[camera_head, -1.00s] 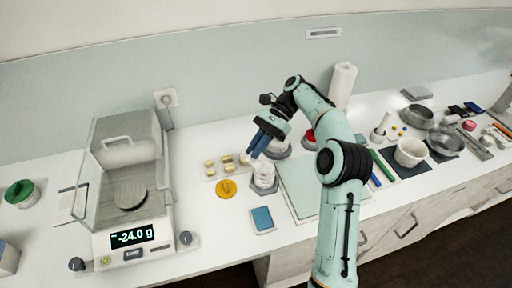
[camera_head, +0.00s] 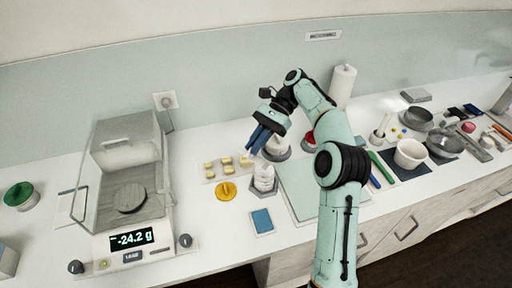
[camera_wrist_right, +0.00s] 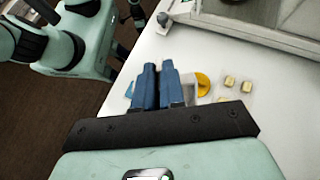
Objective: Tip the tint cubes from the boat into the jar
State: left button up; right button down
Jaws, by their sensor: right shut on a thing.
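Several yellowish cubes (camera_head: 226,161) sit on a clear sheet left of the jar; some also show in the right wrist view (camera_wrist_right: 231,82).
A yellow round lid (camera_head: 227,191) and a blue pad (camera_head: 262,221) lie near the jar. A balance with a glass shield (camera_head: 125,165) stands left, reading -24.2 g. A green-topped pot (camera_head: 19,194) is far left. Bowls and tools crowd the right.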

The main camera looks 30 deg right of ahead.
jog(key=shift+r, duration=0.2)
jog(key=shift+a+r+h, duration=0.15)
jog(key=shift+r+h, duration=0.1)
jog(key=shift+h, duration=0.15)
jog(key=h, duration=0.1)
jog(key=a+r+h, duration=0.1)
jog(key=h, duration=0.1)
jog(key=r+t+h, duration=0.1)
jog(key=h, duration=0.1)
jog(key=shift+s+a+r, duration=0.1)
jog(key=shift+s+a, duration=0.15)
jog(key=shift+a, duration=0.05)
jog(key=h, duration=0.1)
jog(key=r+h, duration=0.1)
jog(key=shift+a+r+t+h, duration=0.1)
jog(key=shift+a+t+h, duration=0.2)
jog(key=shift+a+t, duration=0.1)
jog(key=h, duration=0.1)
jog(key=r+h, duration=0.1)
jog(key=shift+s+a+t+h, duration=0.15)
jog(key=shift+t+h, duration=0.15)
jog(key=shift+h, duration=0.1)
pick_arm(q)
jog(key=shift+s+f, duration=0.25)
jog(key=shift+s, duration=0.15)
